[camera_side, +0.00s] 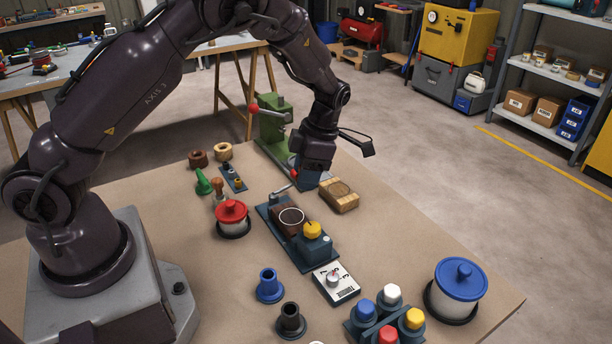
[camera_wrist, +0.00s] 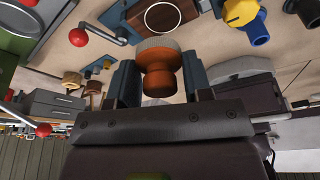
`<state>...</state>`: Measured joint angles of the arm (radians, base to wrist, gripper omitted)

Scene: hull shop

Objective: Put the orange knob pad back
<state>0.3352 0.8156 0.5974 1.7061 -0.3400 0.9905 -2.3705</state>
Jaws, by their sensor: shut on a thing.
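The orange knob pad (camera_wrist: 158,82) is between my gripper's (camera_wrist: 159,64) two dark blue fingers in the wrist view. It is spool-shaped, with a paler tan end facing away from the palm. In the side view my gripper (camera_side: 308,178) hangs above the back of the bench, and the pad cannot be made out there. In front of it is a dark blue fixture (camera_side: 266,212) holding a dark brown block (camera_side: 283,228) marked with a white ring. The block also shows in the wrist view (camera_wrist: 150,10). A green knobbed tool (camera_side: 204,183) and an orange-brown one (camera_side: 219,188) stand to the left.
A red-ball crank (camera_side: 294,173) and green press (camera_side: 271,122) are close to my gripper. A wooden block (camera_side: 340,196) lies just right. A yellow knob (camera_side: 312,229), red-lidded pot (camera_side: 232,212) and blue-lidded pot (camera_side: 458,284) stand nearer.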

